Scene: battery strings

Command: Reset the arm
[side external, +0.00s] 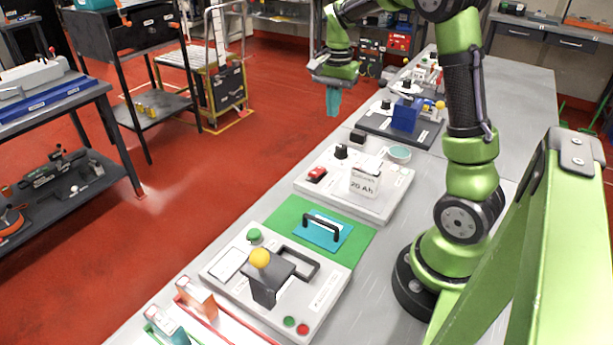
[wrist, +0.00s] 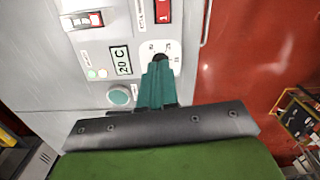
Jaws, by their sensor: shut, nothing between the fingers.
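My gripper (side external: 333,101) hangs in the air with its teal fingers pointing down, at the far left edge of the bench in the side view. In the wrist view the teal fingers (wrist: 158,82) are closed together with nothing between them. Their tips overlap a black dial knob (wrist: 160,58) in that picture; the gap between them cannot be judged there. A display reading 20 C (wrist: 121,60) and a round teal button (wrist: 120,96) are left of the fingers.
The grey bench (side external: 385,255) carries a white battery box marked 20 Ah (side external: 364,181), a teal plate with a black handle (side external: 322,231) on a green mat (side external: 283,216), and a blue block (side external: 405,115). A yellow ball-topped lever (side external: 260,259) stands nearer. Red floor (side external: 240,160) lies left.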

